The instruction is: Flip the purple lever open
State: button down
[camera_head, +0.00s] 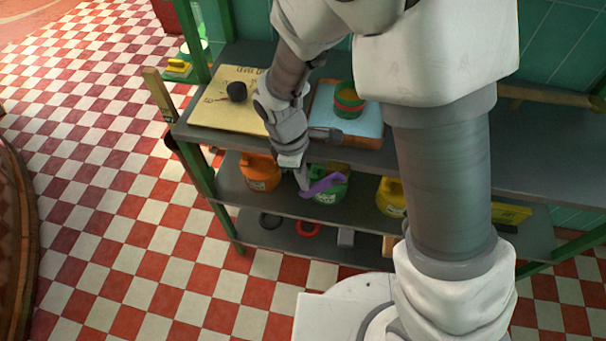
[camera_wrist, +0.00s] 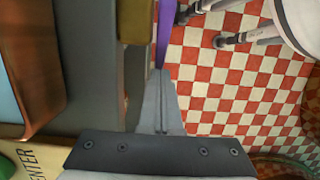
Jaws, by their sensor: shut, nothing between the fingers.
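The purple lever (camera_head: 324,185) sits at the front of a green container (camera_head: 333,193) on the middle shelf. It slants up to the right in the head view. In the wrist view the lever (camera_wrist: 166,30) is a narrow purple strip running down to the fingertips. My gripper (camera_head: 304,183) is shut and empty, pointing down just left of the lever. In the wrist view the closed fingertips (camera_wrist: 160,76) meet the lower end of the purple strip; I cannot tell whether they touch it.
An orange container (camera_head: 260,172) stands left of my gripper and a yellow one (camera_head: 390,197) to the right. The shelf above holds a yellow board (camera_head: 222,110) and a blue-topped block (camera_head: 330,113). The checkered floor (camera_head: 120,230) in front is clear.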

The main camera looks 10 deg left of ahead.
jog(key=shift+d+f+h, duration=0.3)
jog(key=shift+f+h, duration=0.45)
jog(key=shift+h, duration=0.45)
jog(key=shift+d+f, duration=0.3)
jog(key=shift+a, duration=0.1)
